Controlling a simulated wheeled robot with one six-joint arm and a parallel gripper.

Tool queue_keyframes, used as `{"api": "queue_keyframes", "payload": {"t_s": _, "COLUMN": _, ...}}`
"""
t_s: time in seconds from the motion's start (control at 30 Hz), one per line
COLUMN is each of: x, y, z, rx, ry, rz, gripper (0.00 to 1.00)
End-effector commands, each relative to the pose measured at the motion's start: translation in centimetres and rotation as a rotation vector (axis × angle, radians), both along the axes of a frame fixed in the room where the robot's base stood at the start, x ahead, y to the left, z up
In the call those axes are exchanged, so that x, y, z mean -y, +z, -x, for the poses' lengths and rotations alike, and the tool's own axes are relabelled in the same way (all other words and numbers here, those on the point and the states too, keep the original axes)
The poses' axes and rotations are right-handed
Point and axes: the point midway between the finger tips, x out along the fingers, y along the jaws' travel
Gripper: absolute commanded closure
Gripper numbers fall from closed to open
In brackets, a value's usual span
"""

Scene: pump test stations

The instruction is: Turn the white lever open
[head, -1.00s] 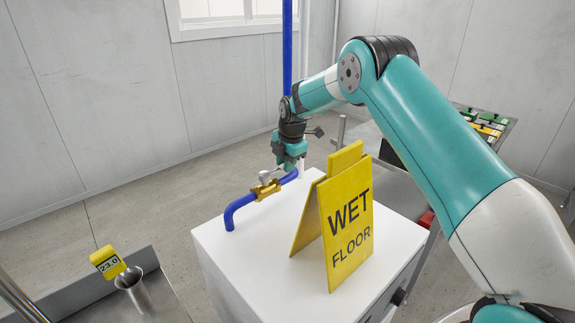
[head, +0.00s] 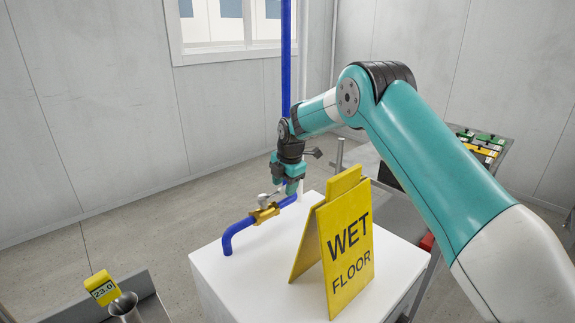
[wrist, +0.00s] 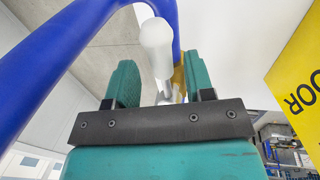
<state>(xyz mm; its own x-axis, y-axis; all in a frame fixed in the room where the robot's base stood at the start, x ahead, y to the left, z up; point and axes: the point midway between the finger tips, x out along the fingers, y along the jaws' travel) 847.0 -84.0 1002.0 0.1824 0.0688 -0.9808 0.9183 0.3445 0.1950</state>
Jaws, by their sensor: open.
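The white lever (wrist: 157,45) shows in the wrist view between the two teal fingers of my gripper (wrist: 160,82). The fingers stand apart, with gaps to the lever on both sides. In the head view my gripper (head: 283,188) is at the brass valve (head: 264,214) on the blue pipe (head: 237,237). The lever (head: 265,200) is small there and partly hidden by the gripper. In the wrist view part of the brass valve (wrist: 179,77) shows behind the right finger.
A yellow wet floor sign (head: 345,245) stands on the white cabinet (head: 225,265), close to the right of the valve. A steel surface with a yellow 23.0 display (head: 103,288) is at the lower left. A tray with green and yellow items (head: 482,146) is at the right.

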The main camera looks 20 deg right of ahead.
Motion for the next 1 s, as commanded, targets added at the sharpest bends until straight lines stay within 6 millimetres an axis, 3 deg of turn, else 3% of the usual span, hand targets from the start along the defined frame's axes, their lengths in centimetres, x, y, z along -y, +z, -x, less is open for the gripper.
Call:
{"api": "queue_keyframes", "payload": {"t_s": 0.6, "x": 0.9, "y": 13.8, "z": 2.5, "rx": 0.005, "ry": 0.001, "rz": 0.0, "gripper": 0.52}}
{"api": "queue_keyframes", "payload": {"t_s": 0.8, "x": 1.1, "y": 16.0, "z": 2.9, "rx": 0.003, "ry": 0.002, "rz": -0.001, "gripper": 0.52}}
{"api": "queue_keyframes", "payload": {"t_s": 1.0, "x": 1.1, "y": 16.4, "z": 3.0, "rx": 0.001, "ry": 0.002, "rz": 0.0, "gripper": 0.52}}
